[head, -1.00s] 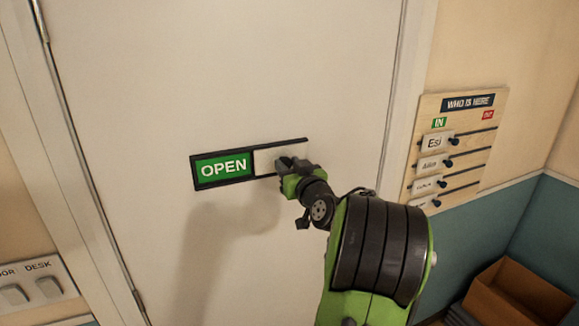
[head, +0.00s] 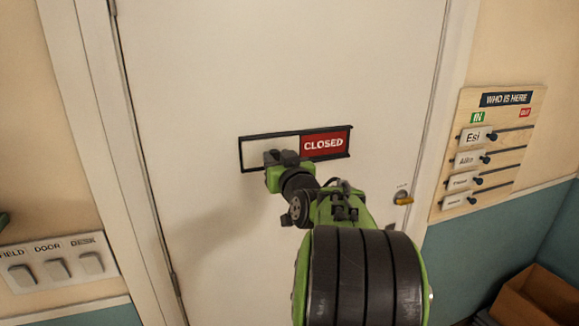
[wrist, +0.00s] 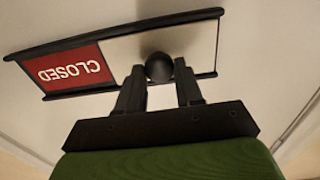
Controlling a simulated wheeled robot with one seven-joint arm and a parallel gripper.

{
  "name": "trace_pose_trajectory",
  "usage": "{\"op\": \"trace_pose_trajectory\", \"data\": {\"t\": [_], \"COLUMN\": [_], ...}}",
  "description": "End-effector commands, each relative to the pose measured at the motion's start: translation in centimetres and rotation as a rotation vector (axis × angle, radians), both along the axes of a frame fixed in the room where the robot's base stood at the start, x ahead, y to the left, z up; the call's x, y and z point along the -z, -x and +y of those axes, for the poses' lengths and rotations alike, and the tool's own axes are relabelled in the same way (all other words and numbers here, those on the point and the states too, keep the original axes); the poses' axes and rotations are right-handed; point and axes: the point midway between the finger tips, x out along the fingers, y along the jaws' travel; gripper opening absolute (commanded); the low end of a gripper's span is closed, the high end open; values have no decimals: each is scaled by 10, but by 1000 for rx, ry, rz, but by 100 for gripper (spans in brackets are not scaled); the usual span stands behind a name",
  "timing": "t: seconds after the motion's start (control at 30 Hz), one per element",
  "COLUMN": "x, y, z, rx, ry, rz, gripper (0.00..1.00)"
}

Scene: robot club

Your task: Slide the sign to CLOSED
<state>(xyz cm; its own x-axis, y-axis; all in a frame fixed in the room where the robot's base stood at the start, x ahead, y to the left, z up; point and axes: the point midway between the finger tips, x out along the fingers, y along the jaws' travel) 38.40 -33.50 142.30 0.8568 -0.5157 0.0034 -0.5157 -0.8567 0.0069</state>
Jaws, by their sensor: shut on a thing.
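The sign (head: 325,143) is a dark-framed strip on the white door, with the red CLOSED panel showing on its right half. A white sliding cover (head: 257,150) sits over the left half, and no green OPEN panel shows. My gripper (head: 282,158) is at the cover, low and near the middle of the sign. In the wrist view the sign is upside down, with CLOSED (wrist: 76,68) on the left. There my fingers are shut on the cover's round black knob (wrist: 158,67). The knob is hidden behind my gripper in the head view.
A WHO IS HERE board (head: 490,150) with name sliders hangs right of the door. A switch panel (head: 55,265) is at lower left, and a cardboard box (head: 540,300) at lower right.

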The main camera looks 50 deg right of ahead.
Motion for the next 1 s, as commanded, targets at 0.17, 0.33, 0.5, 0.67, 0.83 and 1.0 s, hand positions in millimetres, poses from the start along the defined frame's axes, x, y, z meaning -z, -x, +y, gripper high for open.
{"op": "trace_pose_trajectory", "data": {"t": [0.17,0.33,0.5,0.67,0.83,1.0], "x": [1,1,0,0,0,2], "y": [-3,-4,-4,-3,-1,24], "z": [6,6,6,6,6,21], "rx": [-7,-9,-9,-7,-5,-3], "ry": [-7,-9,-8,-6,-5,-1], "rz": [0,2,2,1,1,0], "gripper": [0,0,55,60,60,60]}}
